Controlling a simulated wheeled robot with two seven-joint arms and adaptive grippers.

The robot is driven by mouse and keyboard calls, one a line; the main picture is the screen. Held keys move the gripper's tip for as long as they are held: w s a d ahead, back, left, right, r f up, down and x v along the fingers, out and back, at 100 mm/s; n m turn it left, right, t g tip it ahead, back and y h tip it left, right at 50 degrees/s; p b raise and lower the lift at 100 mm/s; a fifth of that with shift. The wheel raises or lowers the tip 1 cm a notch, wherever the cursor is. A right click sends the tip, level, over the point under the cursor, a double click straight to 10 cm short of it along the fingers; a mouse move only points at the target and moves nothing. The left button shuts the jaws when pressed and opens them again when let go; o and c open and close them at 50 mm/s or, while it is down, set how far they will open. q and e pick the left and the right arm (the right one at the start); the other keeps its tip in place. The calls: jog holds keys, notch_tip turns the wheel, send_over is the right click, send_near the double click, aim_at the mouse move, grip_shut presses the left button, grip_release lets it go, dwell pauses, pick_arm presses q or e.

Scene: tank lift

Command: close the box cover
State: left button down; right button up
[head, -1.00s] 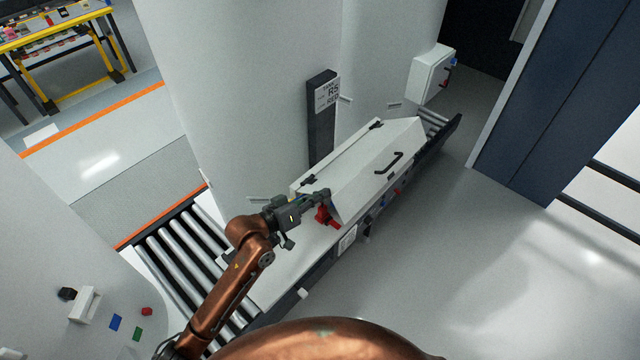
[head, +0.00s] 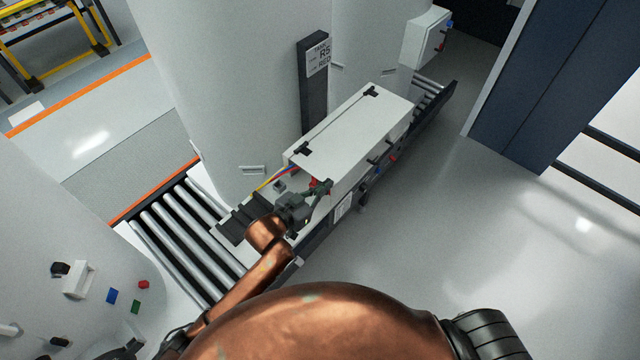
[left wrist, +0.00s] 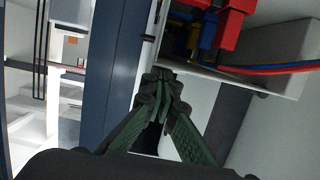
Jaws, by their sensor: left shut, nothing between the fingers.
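The box with its white cover (head: 350,125) stands on the roller conveyor. Two black hinges sit along the cover's back edge, and the cover shows as a wide, nearly flat panel. Its near end is open, with red and coloured cables (head: 278,176) showing. In the left wrist view, red blocks (left wrist: 228,28), blue and yellow parts and cables show in the opening. My left gripper (head: 326,186) is shut and empty, just below the cover's near front corner; its fingertips (left wrist: 158,80) also show in the wrist view. Whether they touch the cover I cannot tell. My right gripper is not in view.
Conveyor rollers (head: 185,230) run on to the near left. A dark sign post (head: 313,95) and large white tanks stand behind the box. A white control box (head: 425,38) is at the far end. The floor to the right (head: 470,220) is clear.

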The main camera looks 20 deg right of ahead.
pick_arm(q)
jog(key=shift+f, duration=0.2)
dwell(0.3)
jog(key=s+a+r+p, duration=0.2)
jog(key=s+a+r, duration=0.3)
jog(key=a, duration=0.3)
jog(key=shift+s+r, duration=0.2)
jog(key=shift+r, duration=0.7)
jog(key=shift+a, duration=0.15)
